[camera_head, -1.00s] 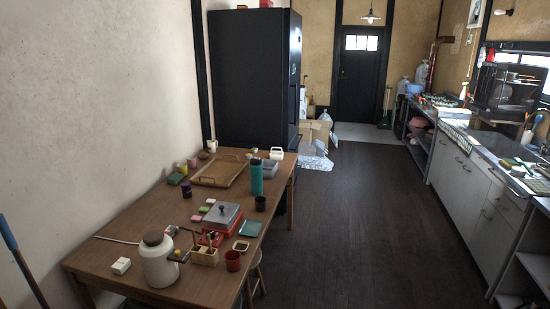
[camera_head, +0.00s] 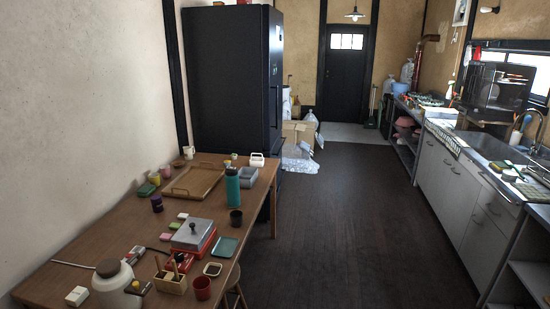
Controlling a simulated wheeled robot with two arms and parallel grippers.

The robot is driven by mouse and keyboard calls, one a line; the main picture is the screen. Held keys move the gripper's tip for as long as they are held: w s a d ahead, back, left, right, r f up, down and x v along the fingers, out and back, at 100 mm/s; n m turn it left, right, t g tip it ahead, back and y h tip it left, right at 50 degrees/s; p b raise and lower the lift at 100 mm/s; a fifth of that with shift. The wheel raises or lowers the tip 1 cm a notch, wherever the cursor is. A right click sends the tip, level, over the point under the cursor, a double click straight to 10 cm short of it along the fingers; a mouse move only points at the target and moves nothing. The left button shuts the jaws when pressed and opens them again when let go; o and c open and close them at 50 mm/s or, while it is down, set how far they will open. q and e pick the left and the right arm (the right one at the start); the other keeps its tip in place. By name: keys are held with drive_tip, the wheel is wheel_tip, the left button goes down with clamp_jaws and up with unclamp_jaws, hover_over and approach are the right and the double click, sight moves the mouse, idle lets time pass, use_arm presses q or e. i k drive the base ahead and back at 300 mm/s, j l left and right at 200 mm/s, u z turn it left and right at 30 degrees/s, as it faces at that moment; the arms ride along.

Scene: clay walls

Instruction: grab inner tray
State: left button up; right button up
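A light wooden tray (camera_head: 193,183) with raised rims and handles lies flat on the far half of the brown wooden table (camera_head: 112,222). It looks empty. A purple cup (camera_head: 157,203) stands by its near left side and a teal bottle (camera_head: 232,185) by its right side. Which tray counts as the inner one I cannot tell. Neither of my grippers shows in the head view.
A red box with a grey lid (camera_head: 193,236), a white jar (camera_head: 117,285), a red cup (camera_head: 202,288) and a dark cup (camera_head: 236,217) stand on the table. A stool (camera_head: 236,296) is beside it. The dark floor (camera_head: 340,220) between table and right counter (camera_head: 455,185) is open.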

sight(257, 163)
drive_tip(key=i+l+z, duration=0.15)
drive_tip(key=i+z, duration=0.35)
drive_tip(key=i, duration=1.4)
drive_tip(key=i+l+u, duration=0.1)
drive_tip(key=i+u, duration=0.4)
drive_tip(key=i+l+u, duration=1.55)
drive_tip(key=l+u, duration=0.4)
drive_tip(key=l, duration=0.35)
